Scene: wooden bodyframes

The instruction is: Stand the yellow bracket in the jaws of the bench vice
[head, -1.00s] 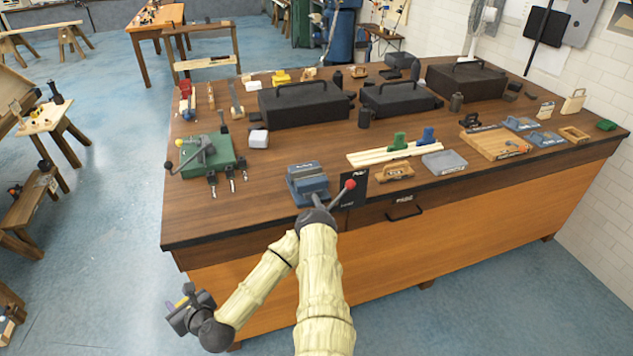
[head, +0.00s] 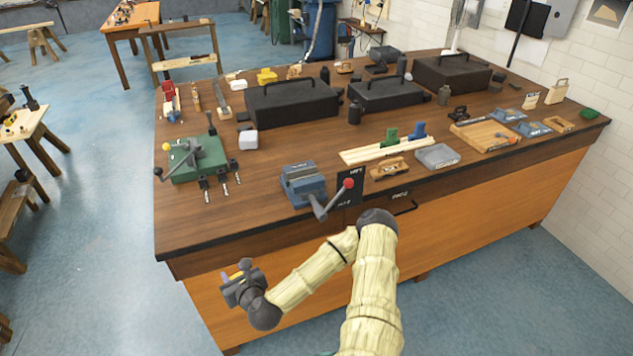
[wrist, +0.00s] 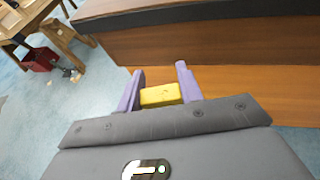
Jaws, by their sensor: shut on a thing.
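The bench vice (head: 303,184) is blue and stands at the table's front edge, with a grey handle ending in a red ball. Its jaws face up and look empty, though the gap is small in this view. My gripper (wrist: 160,80) is shut on the yellow bracket (wrist: 160,95), which sits between its two purple fingers in the wrist view. In the head view my gripper (head: 238,274) is out in front of the bench, below the tabletop and to the left of the vice. Only a small bit of yellow shows there; most of the bracket is hidden.
The wooden bench (head: 250,222) has a dark front edge between my gripper and the vice. A green machine (head: 198,160) stands left of the vice. A black card (head: 350,188) and a wooden plane (head: 389,168) lie to its right. Bare tabletop lies left of the vice.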

